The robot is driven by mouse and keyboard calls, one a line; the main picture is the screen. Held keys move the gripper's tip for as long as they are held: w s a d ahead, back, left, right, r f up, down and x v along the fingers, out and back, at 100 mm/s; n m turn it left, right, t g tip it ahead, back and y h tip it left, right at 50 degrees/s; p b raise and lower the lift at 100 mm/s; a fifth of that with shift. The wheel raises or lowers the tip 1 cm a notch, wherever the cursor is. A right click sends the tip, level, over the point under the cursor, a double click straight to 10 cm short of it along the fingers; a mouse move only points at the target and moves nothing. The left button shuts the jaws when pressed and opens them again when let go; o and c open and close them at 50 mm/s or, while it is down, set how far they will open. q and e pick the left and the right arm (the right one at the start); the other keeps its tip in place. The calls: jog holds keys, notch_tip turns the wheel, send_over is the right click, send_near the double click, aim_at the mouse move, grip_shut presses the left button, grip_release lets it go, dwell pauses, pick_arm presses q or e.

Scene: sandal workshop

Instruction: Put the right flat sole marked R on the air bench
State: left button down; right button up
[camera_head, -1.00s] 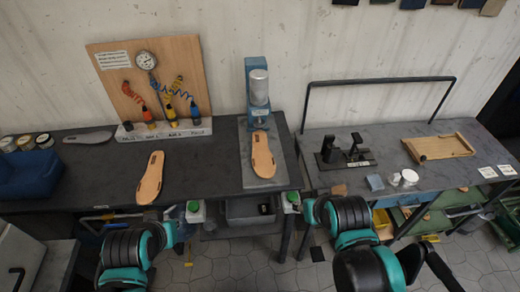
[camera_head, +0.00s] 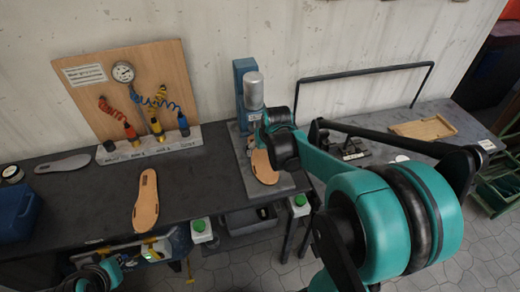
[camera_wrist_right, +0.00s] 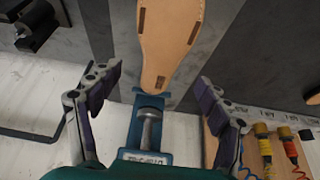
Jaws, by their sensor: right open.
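Two tan flat soles with dark slots show in the head view. One sole (camera_head: 146,200) lies on the left bench. The other sole (camera_head: 264,168) lies on the plate below the blue press (camera_head: 243,88), and also shows in the right wrist view (camera_wrist_right: 168,45). No R mark is readable on either. My right gripper (camera_head: 259,137) is above the press plate, partly covering that sole.
The dark bench (camera_head: 95,205) carries a wooden panel (camera_head: 125,90) with a gauge, coloured hoses and air tools. A grey sole (camera_head: 62,164) and a blue bin (camera_head: 18,214) are at left. A second bench at right holds a wooden tray (camera_head: 423,128) and a black stand.

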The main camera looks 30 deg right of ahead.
aim_at(261, 157)
jog(key=b+x, duration=0.2)
jog(key=x, duration=0.1)
jog(key=shift+f, duration=0.2)
jog(key=shift+b+x, duration=1.7)
jog(key=shift+x, duration=0.5)
jog(key=shift+w, duration=0.1)
jog(key=shift+r, duration=0.1)
jog(key=c, duration=1)
jog(key=shift+r, duration=0.1)
jog(key=shift+c, duration=0.2)
jog(key=shift+s+a+r+p, duration=0.25)
jog(key=shift+s+r+p, duration=0.7)
jog(key=shift+p, duration=0.1)
